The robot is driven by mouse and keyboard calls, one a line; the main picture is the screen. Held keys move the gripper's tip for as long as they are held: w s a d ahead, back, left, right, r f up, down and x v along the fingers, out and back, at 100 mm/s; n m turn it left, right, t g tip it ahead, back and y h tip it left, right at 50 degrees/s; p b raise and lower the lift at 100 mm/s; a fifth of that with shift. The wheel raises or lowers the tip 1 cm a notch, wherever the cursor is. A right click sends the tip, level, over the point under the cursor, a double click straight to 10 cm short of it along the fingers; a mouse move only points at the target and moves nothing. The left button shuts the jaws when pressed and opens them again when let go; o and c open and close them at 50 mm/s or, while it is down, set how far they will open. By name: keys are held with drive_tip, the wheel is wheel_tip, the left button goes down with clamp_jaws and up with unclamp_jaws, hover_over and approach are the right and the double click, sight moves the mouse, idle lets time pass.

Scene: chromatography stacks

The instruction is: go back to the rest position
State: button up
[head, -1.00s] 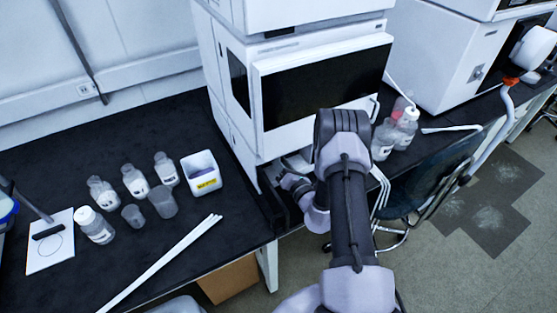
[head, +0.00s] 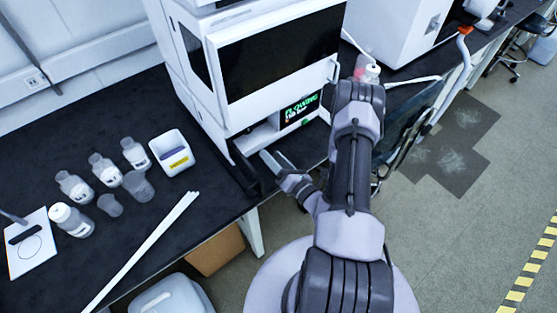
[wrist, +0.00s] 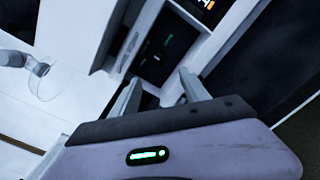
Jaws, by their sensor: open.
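My gripper (head: 274,164) is in front of the lower opening of the white chromatography stack (head: 222,88) in the head view. In the wrist view my gripper (wrist: 160,88) shows two fingers apart with nothing between them. The fingers point toward a dark recessed area of the instrument. A small lit screen (head: 300,111) with green lettering sits just above and to the right of the gripper in the head view. My arm is bent and stretched out over the bench edge.
Several bottles, two beakers and a white labelled bin (head: 174,153) stand on the black bench at left. White rods (head: 142,250) lie near its front edge. Bottles (head: 370,72) stand right of the stack, partly behind my arm.

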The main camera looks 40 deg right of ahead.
drive_tip(key=s, duration=0.2)
drive_tip(key=shift+s, duration=0.4)
